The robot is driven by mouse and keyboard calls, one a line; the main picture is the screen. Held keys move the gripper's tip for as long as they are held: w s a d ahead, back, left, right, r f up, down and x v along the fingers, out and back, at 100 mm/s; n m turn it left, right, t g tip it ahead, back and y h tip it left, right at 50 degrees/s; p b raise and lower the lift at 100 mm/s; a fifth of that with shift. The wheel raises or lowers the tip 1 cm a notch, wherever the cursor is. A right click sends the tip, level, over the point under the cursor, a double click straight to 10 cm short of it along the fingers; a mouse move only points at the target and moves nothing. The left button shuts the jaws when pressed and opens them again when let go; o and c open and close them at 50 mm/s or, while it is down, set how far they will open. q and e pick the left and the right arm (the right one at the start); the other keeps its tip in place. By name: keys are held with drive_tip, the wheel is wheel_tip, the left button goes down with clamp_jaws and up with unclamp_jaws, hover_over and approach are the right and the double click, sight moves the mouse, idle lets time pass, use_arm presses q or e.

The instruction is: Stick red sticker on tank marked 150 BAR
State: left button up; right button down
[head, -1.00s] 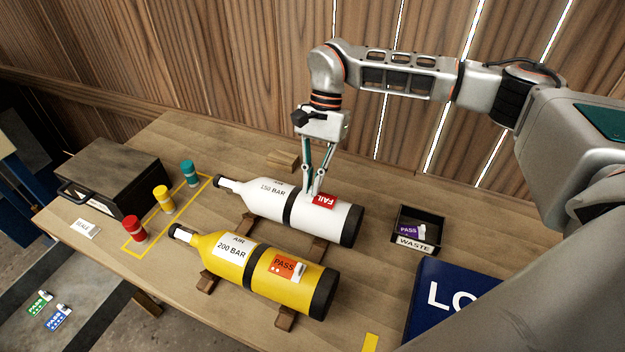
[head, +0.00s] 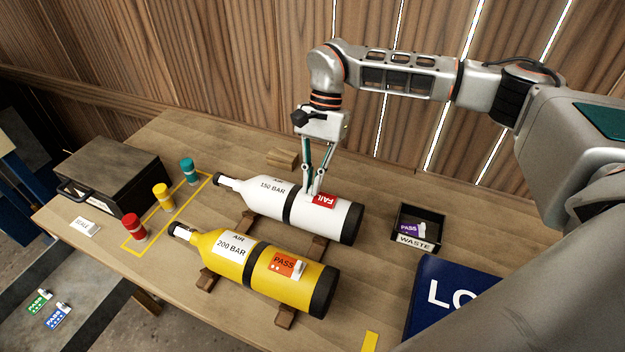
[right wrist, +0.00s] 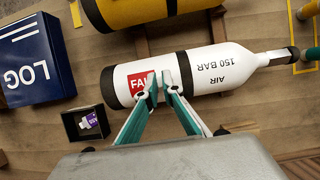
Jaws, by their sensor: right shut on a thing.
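The white tank (head: 262,196) marked 150 BAR lies on wooden cradles towards the back of the table. The red FAIL sticker (head: 324,201) is at the tank's right part, flat against its upper side as far as I can tell. My right gripper (head: 312,193) is over the tank, shut on the sticker at its edge. In the right wrist view the fingers (right wrist: 165,90) cover one end of the red FAIL sticker (right wrist: 138,84), which lies against the white tank (right wrist: 205,75). My left gripper is not in view.
A yellow tank (head: 213,243) marked 200 BAR with an orange PASS sticker (head: 286,264) lies in front. A black WASTE tray (head: 417,241) holds a purple sticker. A blue LOG binder (head: 435,285), a dark case (head: 110,172) and several coloured cylinders stand around.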

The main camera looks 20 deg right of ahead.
drive_tip(key=shift+f, duration=0.35)
idle(0.3)
idle(0.4)
drive_tip(key=c, duration=2.1)
unclamp_jaws()
drive_tip(key=shift+c, duration=0.2)
